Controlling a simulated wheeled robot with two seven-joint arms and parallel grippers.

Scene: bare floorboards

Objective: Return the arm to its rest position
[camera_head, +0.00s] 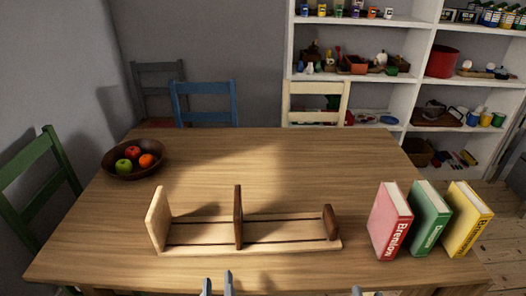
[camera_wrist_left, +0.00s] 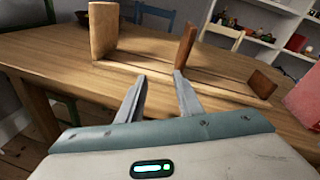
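My left gripper (camera_head: 217,284) is at the bottom edge of the head view, in front of the wooden book rack (camera_head: 200,248). In the left wrist view its two fingers (camera_wrist_left: 158,95) stand apart with nothing between them, and the rack (camera_wrist_left: 125,70) is beyond them. My right gripper (camera_head: 367,292) shows only its fingertips at the bottom edge, apart, with nothing seen between them. The rest of it is out of view.
The wooden table (camera_head: 270,165) holds the rack, a fruit bowl (camera_head: 122,172) and upright red (camera_head: 388,222), green (camera_head: 430,218) and yellow (camera_head: 466,220) books at right. Chairs stand around. White shelves (camera_head: 345,22) are behind. The table's middle is clear.

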